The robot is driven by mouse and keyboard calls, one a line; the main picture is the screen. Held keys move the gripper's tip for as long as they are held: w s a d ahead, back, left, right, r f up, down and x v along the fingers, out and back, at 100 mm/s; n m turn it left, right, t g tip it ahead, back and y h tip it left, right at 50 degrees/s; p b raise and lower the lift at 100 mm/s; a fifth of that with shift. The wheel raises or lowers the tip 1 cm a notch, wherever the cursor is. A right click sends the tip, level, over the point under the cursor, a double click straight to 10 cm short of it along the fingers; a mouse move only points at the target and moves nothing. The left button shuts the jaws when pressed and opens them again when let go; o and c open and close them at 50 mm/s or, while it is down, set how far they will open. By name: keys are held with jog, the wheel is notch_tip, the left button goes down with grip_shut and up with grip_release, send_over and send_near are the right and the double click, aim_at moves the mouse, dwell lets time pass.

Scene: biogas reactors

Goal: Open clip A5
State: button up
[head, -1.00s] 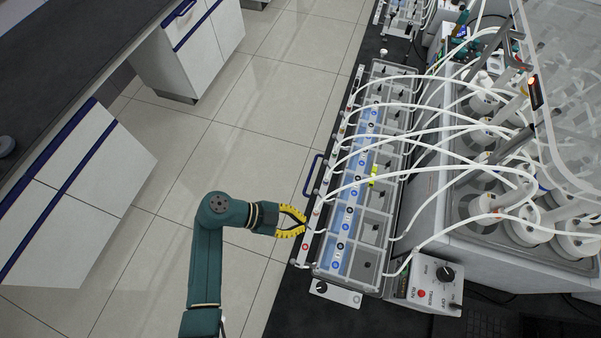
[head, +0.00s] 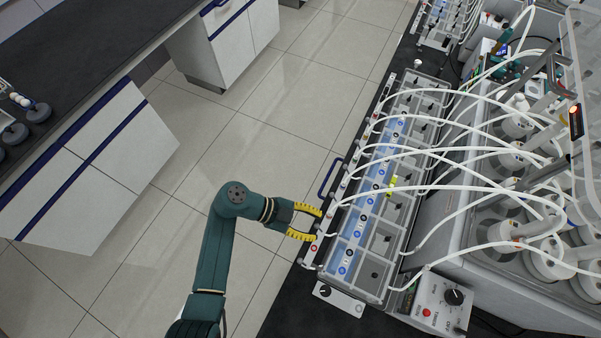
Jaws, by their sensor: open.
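A long rack (head: 348,290) of clear chambers with blue-and-white numbered panels runs along the bench. A row of small clips and tube fittings lines its left edge strip (head: 328,222); their labels are too small to read, so I cannot tell which is clip A5. My gripper (head: 319,225) has yellow fingers spread apart, pointing right at the near part of this strip. Its tips are close to the strip; I cannot tell if they touch it. Nothing shows between the fingers. A small red mark (head: 314,248) sits on the strip just below the lower finger.
White tubes (head: 455,188) arch from the rack to white-capped bottles (head: 500,232) at the right. A control box (head: 441,303) with a black knob stands at the near end. Open floor (head: 240,130) lies left of the bench.

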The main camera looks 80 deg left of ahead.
jog(key=v, duration=1.2)
